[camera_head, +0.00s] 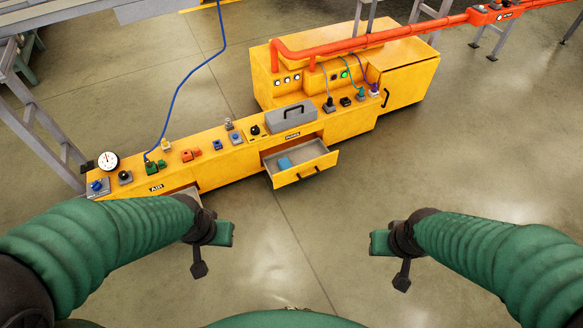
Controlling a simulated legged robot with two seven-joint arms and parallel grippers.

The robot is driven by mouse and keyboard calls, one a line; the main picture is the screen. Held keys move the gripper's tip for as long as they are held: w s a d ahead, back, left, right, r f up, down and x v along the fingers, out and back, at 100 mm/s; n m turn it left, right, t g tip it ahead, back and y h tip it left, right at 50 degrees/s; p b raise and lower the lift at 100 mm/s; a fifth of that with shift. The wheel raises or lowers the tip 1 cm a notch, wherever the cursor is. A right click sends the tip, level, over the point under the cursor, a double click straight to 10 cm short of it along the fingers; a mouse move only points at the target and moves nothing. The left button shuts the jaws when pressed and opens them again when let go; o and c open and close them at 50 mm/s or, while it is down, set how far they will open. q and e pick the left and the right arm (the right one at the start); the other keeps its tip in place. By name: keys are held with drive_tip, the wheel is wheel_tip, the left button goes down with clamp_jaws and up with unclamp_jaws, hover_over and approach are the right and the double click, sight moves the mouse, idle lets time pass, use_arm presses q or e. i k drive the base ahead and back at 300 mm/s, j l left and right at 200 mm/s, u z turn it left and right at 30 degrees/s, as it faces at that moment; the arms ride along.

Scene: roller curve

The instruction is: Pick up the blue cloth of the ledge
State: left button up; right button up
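No other clear blue cloth shows on the yellow ledge (215,163). My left gripper (214,251) is low in the picture, left of the middle, in front of the console and apart from it. My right gripper (390,258) is at a similar height to the right, apart from everything. Both look empty. Whether their fingers are open or shut is unclear.
The ledge carries knobs, a gauge (107,162), several small blocks and a grey lidded box (290,117). A second drawer (188,193) at the left is partly hidden by my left arm. A blue hose (196,67) hangs to the ledge. The floor before the console is clear.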

sight(284, 163)
drive_tip(key=i+j+z, duration=0.1)
drive_tip(key=i+z, duration=0.15)
drive_tip(key=z, duration=0.25)
drive_tip(key=i+j+z, duration=0.2)
drive_tip(key=z, duration=0.25)
drive_tip(key=i+j, duration=0.2)
drive_tip(key=i+j+z, duration=0.15)
drive_tip(key=j, duration=0.25)
drive_tip(key=i+j, duration=0.2)
drive_tip(key=j, duration=0.15)
drive_tip(key=i+j+z, duration=0.1)
drive_tip(key=j, duration=0.2)
drive_tip(key=i+j, duration=0.25)
drive_tip(key=j+z, duration=0.05)
drive_tip(key=j, duration=0.05)
